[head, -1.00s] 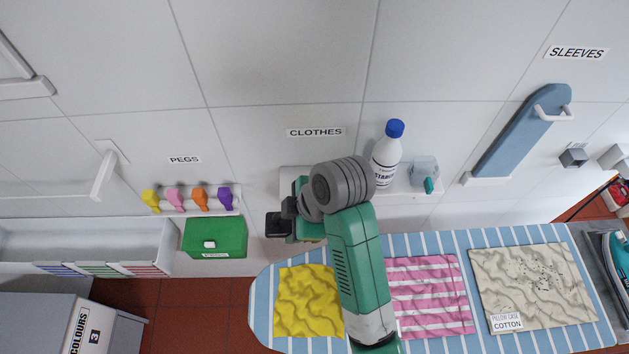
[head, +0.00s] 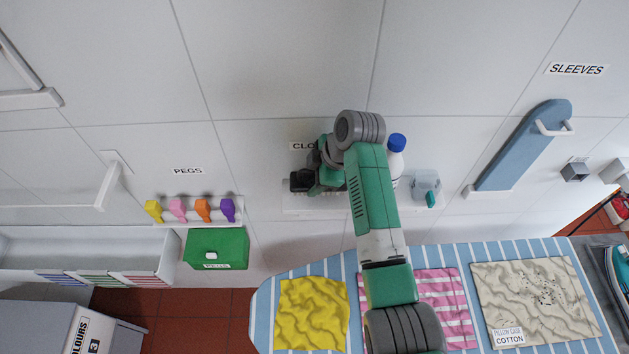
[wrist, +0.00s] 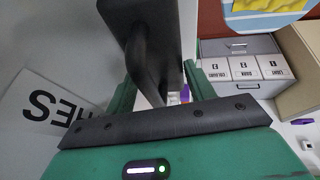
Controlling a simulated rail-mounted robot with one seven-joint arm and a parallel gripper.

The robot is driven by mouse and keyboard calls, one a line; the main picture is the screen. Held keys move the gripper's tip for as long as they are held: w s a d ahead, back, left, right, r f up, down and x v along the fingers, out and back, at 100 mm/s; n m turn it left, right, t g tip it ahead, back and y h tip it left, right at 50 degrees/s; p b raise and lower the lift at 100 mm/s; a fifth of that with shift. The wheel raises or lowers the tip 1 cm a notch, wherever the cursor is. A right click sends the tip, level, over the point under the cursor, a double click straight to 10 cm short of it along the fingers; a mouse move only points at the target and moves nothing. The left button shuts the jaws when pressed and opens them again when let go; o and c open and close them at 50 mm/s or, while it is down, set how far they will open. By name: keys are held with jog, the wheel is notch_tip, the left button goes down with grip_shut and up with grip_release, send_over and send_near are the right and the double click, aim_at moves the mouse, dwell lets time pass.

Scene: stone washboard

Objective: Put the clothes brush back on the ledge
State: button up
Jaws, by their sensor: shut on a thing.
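The clothes brush (head: 300,181) is a black block at the end of my arm, in front of the wall near the CLOTHES label. In the wrist view it is a dark block with a curved handle (wrist: 147,65). My gripper (wrist: 160,88) is shut on this handle, with a green finger on each side. The white ledge (head: 296,210) runs along the wall just below the brush in the head view. I cannot tell whether the brush touches the ledge. My arm hides the middle of the ledge.
A white bottle with a blue cap (head: 396,146) and a clear cup (head: 425,187) stand on the ledge's right part, the bottle close behind my arm. The ledge's left end looks free.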

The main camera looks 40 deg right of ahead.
jog(key=shift+f, duration=1.35)
jog(key=o, duration=0.7)
jog(key=shift+r, duration=0.3)
jog(key=v, duration=1.1)
jog(key=shift+s+r, duration=0.25)
jog(key=shift+r, duration=0.05)
